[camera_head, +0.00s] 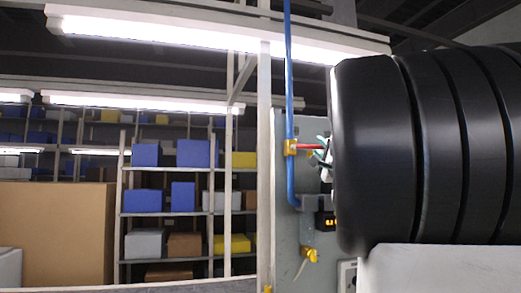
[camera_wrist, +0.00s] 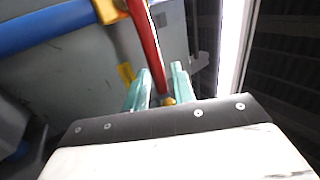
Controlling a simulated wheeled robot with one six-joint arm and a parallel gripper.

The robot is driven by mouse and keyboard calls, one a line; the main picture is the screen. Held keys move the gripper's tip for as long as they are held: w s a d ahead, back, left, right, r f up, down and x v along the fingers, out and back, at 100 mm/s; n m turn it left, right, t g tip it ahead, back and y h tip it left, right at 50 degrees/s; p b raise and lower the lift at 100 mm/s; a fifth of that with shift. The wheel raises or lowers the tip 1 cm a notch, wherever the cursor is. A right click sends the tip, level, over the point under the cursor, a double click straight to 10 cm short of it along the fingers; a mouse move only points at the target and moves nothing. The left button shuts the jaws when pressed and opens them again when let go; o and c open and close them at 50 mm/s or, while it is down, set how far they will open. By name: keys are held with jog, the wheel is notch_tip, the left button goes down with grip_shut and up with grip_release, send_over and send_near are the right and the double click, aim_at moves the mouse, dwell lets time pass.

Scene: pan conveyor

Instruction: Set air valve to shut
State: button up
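The air valve has a yellow body (camera_head: 291,147) on a vertical blue pipe (camera_head: 288,80). Its red lever (camera_head: 309,147) points right, square across the pipe. In the wrist view the red lever (camera_wrist: 146,45) runs from the yellow body (camera_wrist: 108,9) down between the teal fingers of my gripper (camera_wrist: 159,86). The fingers stand on either side of the lever's outer end and look apart, with a gap at the right finger. Whether the left finger touches the lever I cannot tell. In the head view my gripper (camera_head: 323,152) is partly hidden by my black arm.
A grey panel (camera_head: 284,240) stands behind the pipe. Below the valve are a dark box with orange digits (camera_head: 328,221) and a yellow fitting (camera_head: 311,255). Shelves with blue, yellow and grey boxes (camera_head: 192,153) and a large brown box (camera_head: 55,230) stand at the left.

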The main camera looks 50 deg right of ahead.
jog(key=v, duration=0.7)
jog(key=shift+s+f, duration=0.25)
jog(key=shift+s, duration=0.05)
jog(key=shift+a, duration=0.15)
